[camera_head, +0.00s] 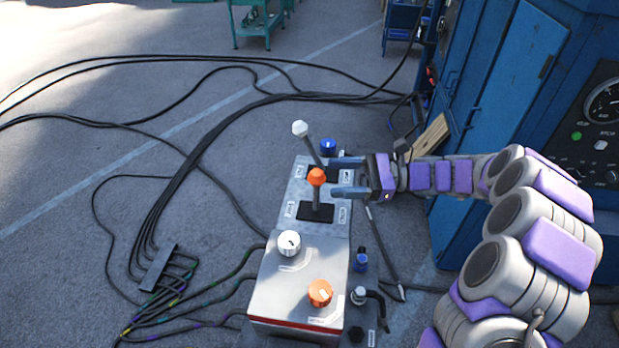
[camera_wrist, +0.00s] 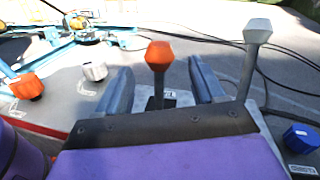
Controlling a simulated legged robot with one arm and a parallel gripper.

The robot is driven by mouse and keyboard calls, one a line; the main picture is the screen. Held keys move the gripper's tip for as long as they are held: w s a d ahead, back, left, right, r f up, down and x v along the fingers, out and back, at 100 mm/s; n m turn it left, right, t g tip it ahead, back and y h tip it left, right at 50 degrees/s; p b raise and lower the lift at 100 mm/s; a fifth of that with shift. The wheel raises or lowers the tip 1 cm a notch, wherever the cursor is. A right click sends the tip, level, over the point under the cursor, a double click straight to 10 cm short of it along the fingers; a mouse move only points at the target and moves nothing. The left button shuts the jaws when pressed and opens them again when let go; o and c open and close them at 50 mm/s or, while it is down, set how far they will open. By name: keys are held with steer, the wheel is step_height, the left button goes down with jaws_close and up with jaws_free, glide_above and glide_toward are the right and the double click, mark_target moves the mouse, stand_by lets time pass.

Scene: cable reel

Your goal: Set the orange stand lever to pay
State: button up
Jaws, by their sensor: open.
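The orange lever (camera_head: 316,177) rises from a black slot plate (camera_head: 316,211) on the grey control box. Its faceted knob sits on a dark shaft and looks close to upright. My gripper (camera_head: 342,178) is open, just right of the lever, with its fingers pointing left at it. In the wrist view the orange lever (camera_wrist: 159,55) appears centred between the two spread blue-grey fingers (camera_wrist: 161,82), with a gap on each side. I cannot tell whether the shaft is between the fingertips or just beyond them. The slot labels are too small to read.
A white-knobbed lever (camera_head: 300,128) leans left just behind the orange one. A white dial (camera_head: 289,243) and an orange dial (camera_head: 320,293) sit on the nearer box. A blue knob (camera_head: 328,147) is behind. A blue cabinet (camera_head: 500,110) stands right; cables (camera_head: 205,145) cover the floor left.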

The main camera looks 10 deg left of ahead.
mark_target(309, 179)
steer(key=x, duration=0.8)
steer(key=shift+w+d, duration=0.1)
steer(key=shift+d, duration=0.25)
steer(key=shift+c, duration=1)
steer(key=shift+a, duration=0.1)
jaws_close()
